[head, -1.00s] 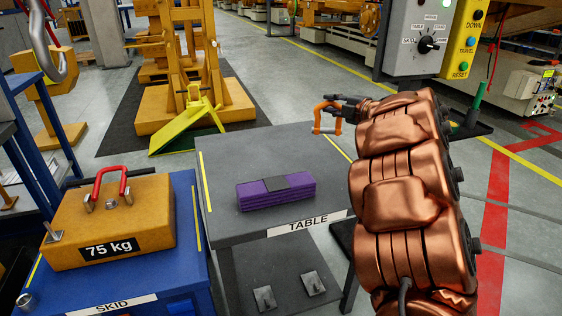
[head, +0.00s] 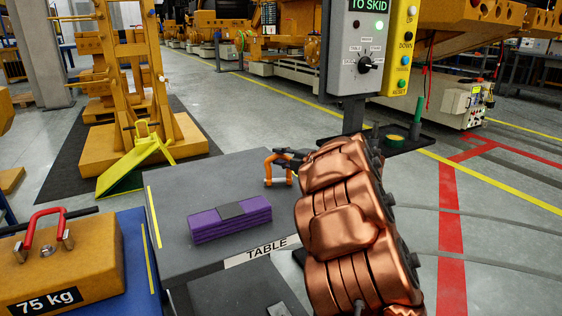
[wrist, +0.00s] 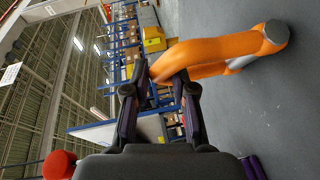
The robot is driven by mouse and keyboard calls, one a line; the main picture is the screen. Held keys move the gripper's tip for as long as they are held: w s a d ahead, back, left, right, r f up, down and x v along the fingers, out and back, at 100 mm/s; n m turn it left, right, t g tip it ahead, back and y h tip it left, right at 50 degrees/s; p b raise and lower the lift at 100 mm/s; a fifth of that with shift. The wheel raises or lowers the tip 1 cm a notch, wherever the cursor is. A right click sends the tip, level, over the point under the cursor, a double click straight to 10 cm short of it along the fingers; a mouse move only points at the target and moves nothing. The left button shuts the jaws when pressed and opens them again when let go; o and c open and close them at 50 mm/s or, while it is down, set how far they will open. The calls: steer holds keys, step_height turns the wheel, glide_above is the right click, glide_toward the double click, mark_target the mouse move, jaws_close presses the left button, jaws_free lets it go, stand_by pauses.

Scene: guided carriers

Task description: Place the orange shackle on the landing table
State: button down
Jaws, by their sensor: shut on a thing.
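The orange shackle (head: 279,166) is held in my gripper (head: 291,157) at the far right corner of the grey table (head: 180,262), in the head view. In the wrist view the shackle (wrist: 225,52) sits large between the dark fingertips of my gripper (wrist: 162,82). The gripper is shut on one part of it. In the head view the shackle overlaps the table's far right edge; I cannot tell whether it touches the top. My copper-coloured arm hides part of the table's right side.
A purple bundle (head: 230,220) lies on the table; the top around it is bare. At left, a yellow 75 kg block (head: 95,262) with a red shackle (head: 42,227) stands on the blue skid (head: 137,262). A control box (head: 362,50) stands behind at right.

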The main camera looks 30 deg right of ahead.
stand_by(0.3)
steer(key=c, duration=1)
jaws_free()
steer(key=shift+f, duration=0.15)
steer(key=shift+o, duration=0.2)
steer(key=p+v, duration=0.3)
steer(key=v, duration=0.9)
